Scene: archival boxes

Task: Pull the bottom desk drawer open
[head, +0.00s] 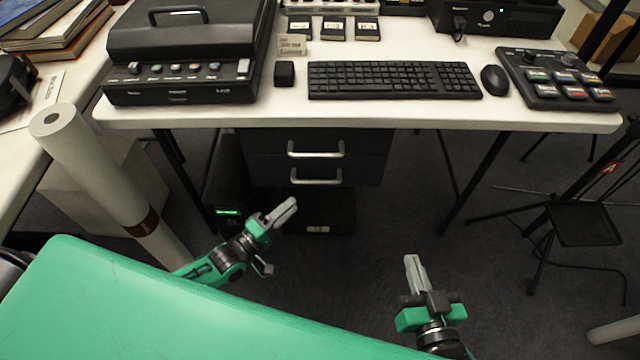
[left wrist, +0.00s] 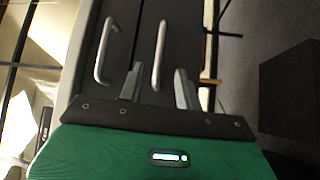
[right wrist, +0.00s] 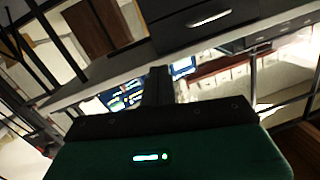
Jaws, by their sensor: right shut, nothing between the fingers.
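The dark drawer unit under the desk has two drawers with silver bar handles. The bottom drawer (head: 265,172) looks closed, and its handle (head: 316,181) sits below the upper handle (head: 315,155). My left gripper (head: 288,211) is in front of and below the bottom handle in the head view. In the left wrist view the open fingers (left wrist: 158,86) are on either side of the bottom handle's line (left wrist: 159,50); the handle appears ahead, with no visible grip. My right gripper (head: 412,262) is shut and empty, right of the drawers; its fingers show in the right wrist view (right wrist: 157,85).
The white desk (head: 400,117) carries a keyboard (head: 395,79), a mouse (head: 494,80) and a black case (head: 180,60). A paper roll (head: 95,165) leans at the left. A stand (head: 580,222) is at the right. The floor between is clear.

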